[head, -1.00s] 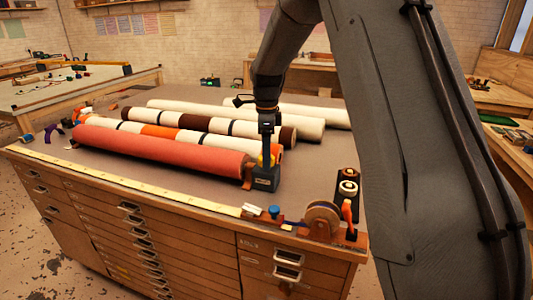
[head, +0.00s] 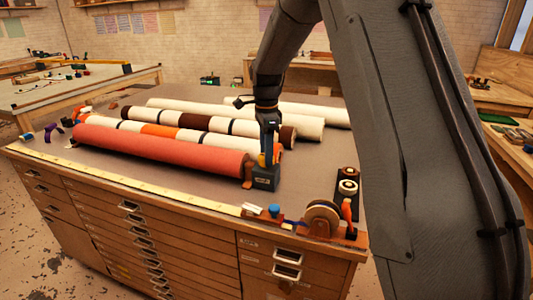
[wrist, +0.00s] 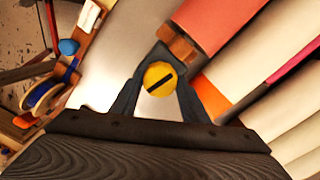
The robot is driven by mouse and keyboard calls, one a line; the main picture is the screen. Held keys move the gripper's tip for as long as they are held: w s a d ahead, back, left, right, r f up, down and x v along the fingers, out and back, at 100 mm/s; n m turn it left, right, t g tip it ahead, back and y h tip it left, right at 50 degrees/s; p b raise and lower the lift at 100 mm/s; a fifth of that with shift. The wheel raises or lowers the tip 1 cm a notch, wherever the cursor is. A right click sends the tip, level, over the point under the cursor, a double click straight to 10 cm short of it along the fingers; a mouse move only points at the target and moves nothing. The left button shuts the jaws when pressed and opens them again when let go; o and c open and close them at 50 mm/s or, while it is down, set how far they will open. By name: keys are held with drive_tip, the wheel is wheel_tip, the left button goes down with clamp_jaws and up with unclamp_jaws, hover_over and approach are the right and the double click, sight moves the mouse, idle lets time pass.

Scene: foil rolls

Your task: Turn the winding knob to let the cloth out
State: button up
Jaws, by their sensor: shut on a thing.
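The winding knob (wrist: 159,78) is a round yellow cap with a dark line across its face, seen from above in the wrist view. My gripper (wrist: 160,72) is shut on it, with one finger on each side. In the head view my gripper (head: 268,158) points down at a small dark block (head: 265,180) with a pale label, and the knob is mostly hidden by the fingers. The coral cloth roll (head: 160,147) lies on the cabinet top, its near end at a brown bracket (head: 248,170) beside the block. The wrist view also shows the roll (wrist: 218,20).
Cream, brown and orange rolls (head: 235,128) lie behind. A tape reel (head: 322,218), a blue knob (head: 274,210) and an orange-handled tool (head: 347,207) stand at the near right corner. A yellow ruler (head: 130,179) runs along the front edge.

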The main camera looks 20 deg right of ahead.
drive_tip(key=n, duration=1.4)
drive_tip(key=shift+n+p, duration=0.3)
drive_tip(key=n, duration=0.3)
drive_tip(key=shift+n, duration=0.3)
drive_tip(key=n, duration=0.3)
drive_tip(key=shift+n, duration=0.3)
drive_tip(key=n, duration=1.2)
drive_tip(key=shift+n, duration=0.4)
drive_tip(key=n, duration=1.1)
drive_tip(key=shift+n, duration=0.4)
drive_tip(key=n, duration=0.5)
drive_tip(key=shift+r+n, duration=0.1)
drive_tip(key=shift+n, duration=0.2)
